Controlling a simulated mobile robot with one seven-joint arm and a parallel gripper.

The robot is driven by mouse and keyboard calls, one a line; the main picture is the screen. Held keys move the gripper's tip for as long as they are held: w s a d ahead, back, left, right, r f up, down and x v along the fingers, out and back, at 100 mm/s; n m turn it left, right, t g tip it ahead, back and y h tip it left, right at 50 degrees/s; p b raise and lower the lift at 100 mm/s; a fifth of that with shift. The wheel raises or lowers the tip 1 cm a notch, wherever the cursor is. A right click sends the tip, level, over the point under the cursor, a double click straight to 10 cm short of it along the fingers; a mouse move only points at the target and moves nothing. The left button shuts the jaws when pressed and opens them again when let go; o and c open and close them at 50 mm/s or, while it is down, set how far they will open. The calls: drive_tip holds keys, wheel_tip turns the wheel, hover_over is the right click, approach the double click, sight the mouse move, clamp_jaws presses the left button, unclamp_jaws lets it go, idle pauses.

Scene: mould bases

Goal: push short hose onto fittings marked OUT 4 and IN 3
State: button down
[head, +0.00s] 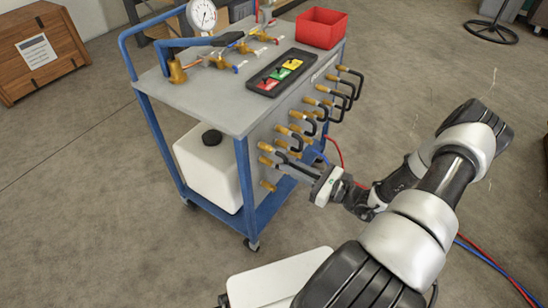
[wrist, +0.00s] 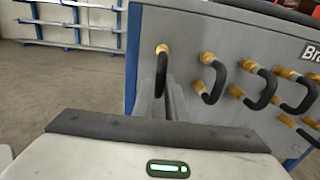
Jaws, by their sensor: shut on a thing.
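My gripper (head: 303,174) is at the lower left of the cart's side panel (wrist: 225,55), shut on a short black hose (wrist: 160,75). In the wrist view the hose bends down from a brass fitting (wrist: 162,48) at the panel's left edge; its upper end appears to meet that fitting. Its lower end is hidden by my fingers and the gripper body. In the head view a brass fitting (head: 268,185) low on the panel looks bare. The OUT 4 and IN 3 marks cannot be read in either view.
Several other black hose loops (head: 345,88) stick out from brass fittings to the right. The blue-framed cart (head: 205,115) carries a red bin (head: 322,27), a dark tray (head: 262,88) with coloured cards and a gauge (head: 202,15). A white jug (head: 208,165) stands below.

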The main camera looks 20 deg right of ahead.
drive_tip(key=shift+v, duration=2.5)
drive_tip(key=v, duration=0.6)
